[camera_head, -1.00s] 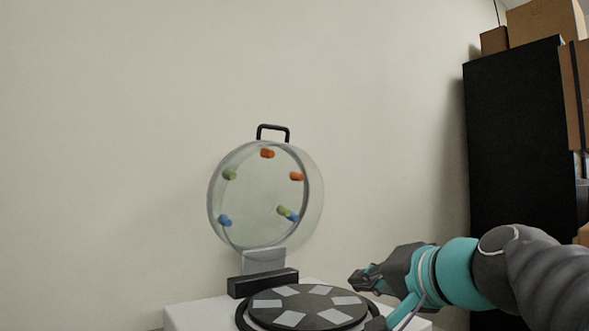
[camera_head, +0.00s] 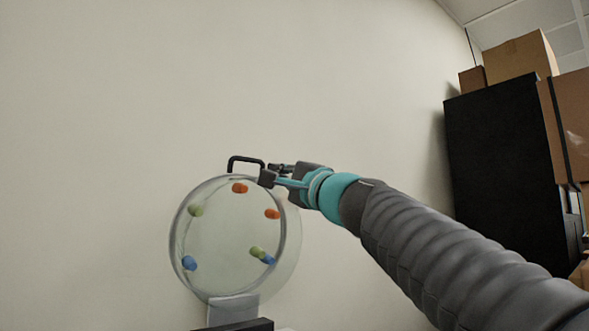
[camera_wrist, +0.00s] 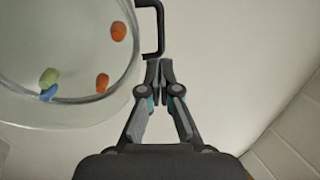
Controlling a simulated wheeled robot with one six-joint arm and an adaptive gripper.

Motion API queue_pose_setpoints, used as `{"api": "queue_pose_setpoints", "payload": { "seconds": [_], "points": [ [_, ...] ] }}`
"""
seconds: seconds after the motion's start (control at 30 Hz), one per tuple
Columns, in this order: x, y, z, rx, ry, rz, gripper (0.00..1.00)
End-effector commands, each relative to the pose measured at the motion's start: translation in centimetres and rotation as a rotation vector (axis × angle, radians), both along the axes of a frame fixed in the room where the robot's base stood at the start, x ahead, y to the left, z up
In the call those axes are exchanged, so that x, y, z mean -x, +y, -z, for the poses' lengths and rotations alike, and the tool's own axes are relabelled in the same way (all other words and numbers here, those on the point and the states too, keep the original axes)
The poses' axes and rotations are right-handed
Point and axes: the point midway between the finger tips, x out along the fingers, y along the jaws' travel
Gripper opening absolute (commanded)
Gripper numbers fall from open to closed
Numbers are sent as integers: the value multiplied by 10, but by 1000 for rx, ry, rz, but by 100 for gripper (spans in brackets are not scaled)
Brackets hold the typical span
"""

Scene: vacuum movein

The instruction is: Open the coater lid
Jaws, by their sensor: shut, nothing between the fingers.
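The coater lid (camera_head: 228,238) is a clear round cover with coloured knobs, standing upright on its hinge block (camera_head: 235,309). Its black handle (camera_head: 246,159) is at the top edge. My gripper (camera_head: 268,172) is beside the right end of the handle in the head view. In the wrist view my gripper (camera_wrist: 160,70) has its fingertips together, close to the end of the handle (camera_wrist: 158,30), with nothing seen between them. I cannot tell whether the tips touch the handle. The lid (camera_wrist: 65,60) also fills the upper left of the wrist view. The coater's base is mostly below the head view.
A plain wall (camera_head: 120,100) stands behind the lid. A black cabinet (camera_head: 510,160) with cardboard boxes (camera_head: 520,57) on top is at the right. The space left of and above the lid is clear.

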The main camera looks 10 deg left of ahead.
Motion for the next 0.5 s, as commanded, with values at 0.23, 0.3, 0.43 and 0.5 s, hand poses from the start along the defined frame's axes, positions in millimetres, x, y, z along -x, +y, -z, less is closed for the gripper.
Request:
{"api": "queue_pose_setpoints", "payload": {
  "seconds": [0.23,0.3,0.43,0.5],
  "points": [
    [-28,32,-20,2,1,0,0],
    [-34,39,-24,3,0,1,0],
    [-43,48,-27,2,0,3,0],
    [-45,51,-28,2,0,3,0]
  ]
}}
